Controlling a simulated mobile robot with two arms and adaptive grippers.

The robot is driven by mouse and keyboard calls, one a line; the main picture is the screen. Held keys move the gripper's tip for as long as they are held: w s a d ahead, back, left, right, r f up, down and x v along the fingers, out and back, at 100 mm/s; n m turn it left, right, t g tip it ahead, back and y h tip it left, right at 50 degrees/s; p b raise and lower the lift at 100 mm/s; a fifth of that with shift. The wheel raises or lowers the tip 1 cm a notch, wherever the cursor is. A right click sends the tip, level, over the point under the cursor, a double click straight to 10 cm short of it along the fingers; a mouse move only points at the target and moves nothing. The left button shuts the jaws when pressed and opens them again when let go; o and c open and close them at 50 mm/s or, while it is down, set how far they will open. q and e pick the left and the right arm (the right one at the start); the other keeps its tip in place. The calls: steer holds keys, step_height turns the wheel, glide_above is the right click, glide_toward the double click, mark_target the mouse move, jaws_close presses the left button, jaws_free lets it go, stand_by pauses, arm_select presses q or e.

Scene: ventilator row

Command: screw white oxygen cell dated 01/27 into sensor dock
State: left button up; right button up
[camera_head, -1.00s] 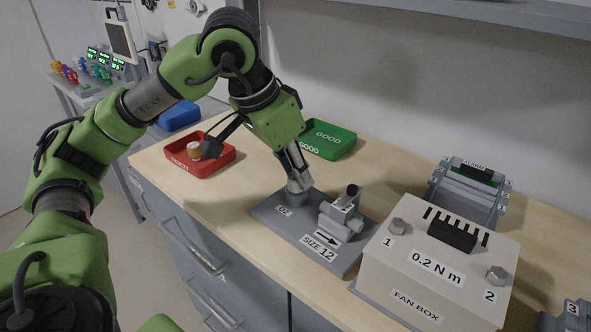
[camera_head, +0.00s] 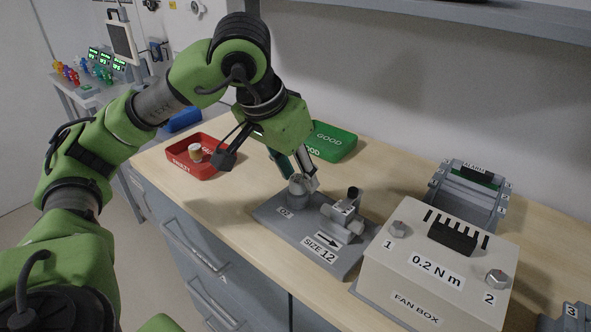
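The sensor dock (camera_head: 271,205) is a grey plate marked O2 with a short round grey socket (camera_head: 297,196). My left gripper (camera_head: 298,181) points down at the socket, with its fingers around or just above the top. A pale grey shape shows between the fingertips; I cannot tell whether it is a cell or part of the socket, nor whether the fingers press on it. A small white cell with an orange-brown band (camera_head: 195,153) stands in the red FAULTY tray (camera_head: 206,172). No 01/27 date is readable. My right gripper is out of view.
A grey clamp-like fixture (camera_head: 343,214) stands on the same plate, beside a SIZE 12 label. The beige fan box (camera_head: 385,271) is close on the right. A green GOOD tray (camera_head: 334,141) is behind the gripper. A grey rack (camera_head: 467,195) stands at the back right.

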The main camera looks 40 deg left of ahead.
arm_select(q)
steer(key=shift+f+n, duration=0.1)
steer(key=shift+n, duration=0.4)
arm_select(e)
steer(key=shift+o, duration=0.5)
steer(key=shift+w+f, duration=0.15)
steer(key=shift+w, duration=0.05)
arm_select(q)
steer(key=shift+n+y+p, duration=0.5)
steer(key=shift+n+y, duration=0.2)
steer(key=shift+n, duration=0.7)
steer(key=shift+n+y+p, duration=0.4)
steer(key=shift+n+p, duration=0.05)
steer(key=shift+n, duration=0.35)
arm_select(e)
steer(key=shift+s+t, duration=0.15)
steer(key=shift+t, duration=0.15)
arm_select(q)
steer(key=shift+d+n+p, duration=0.15)
steer(key=shift+n+p, duration=0.2)
steer(key=shift+n, duration=0.05)
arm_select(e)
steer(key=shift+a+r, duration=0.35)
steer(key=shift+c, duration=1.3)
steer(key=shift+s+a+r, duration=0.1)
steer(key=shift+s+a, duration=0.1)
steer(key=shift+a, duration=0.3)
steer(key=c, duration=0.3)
